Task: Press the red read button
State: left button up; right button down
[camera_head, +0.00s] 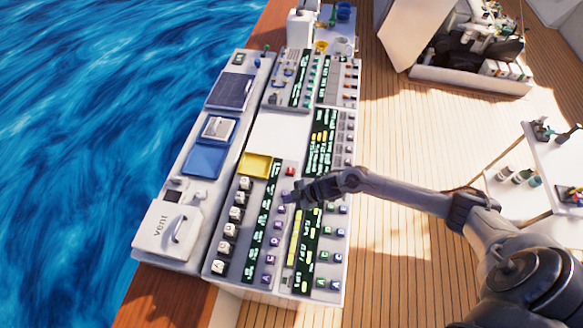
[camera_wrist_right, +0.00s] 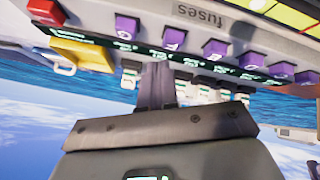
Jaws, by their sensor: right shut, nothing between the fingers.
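The red button (camera_head: 290,171) sits on the control panel, right of the yellow square panel piece. It also shows in the right wrist view as a red block (camera_wrist_right: 46,11) at the upper left corner. My right gripper (camera_head: 290,197) is over the panel, just below the red button in the head view, near the purple buttons. In the right wrist view its fingers (camera_wrist_right: 157,86) are together and empty, pointing at the row of purple buttons, apart from the red button. Whether the fingertips touch the panel cannot be told. My left gripper is out of view.
Purple buttons (camera_wrist_right: 174,40) run in a row beside the fingers. The yellow piece (camera_head: 255,164) lies near the red button. White switches (camera_head: 231,230) line the panel's left part. An open engine hatch (camera_head: 470,75) is at the upper right. Open wooden deck (camera_head: 420,125) lies right of the panel.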

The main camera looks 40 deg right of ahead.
jog(key=w+d+r+h+b, duration=0.1)
jog(key=w+d, duration=0.4)
jog(key=d, duration=0.1)
notch_tip(320, 180, up, 6)
jog(key=r+t+b, duration=0.1)
jog(key=t+b, duration=0.1)
send_over(292, 171)
jog(key=shift+s+f+h, duration=0.1)
jog(key=shift+f+h, duration=0.15)
jog(key=shift+h, duration=0.15)
jog(key=shift+f, duration=0.15)
notch_tip(292, 171, down, 7)
jog(key=b, duration=0.6)
jog(key=shift+b, duration=0.35)
jog(key=shift+f+b, duration=0.45)
jog(key=shift+f, duration=0.3)
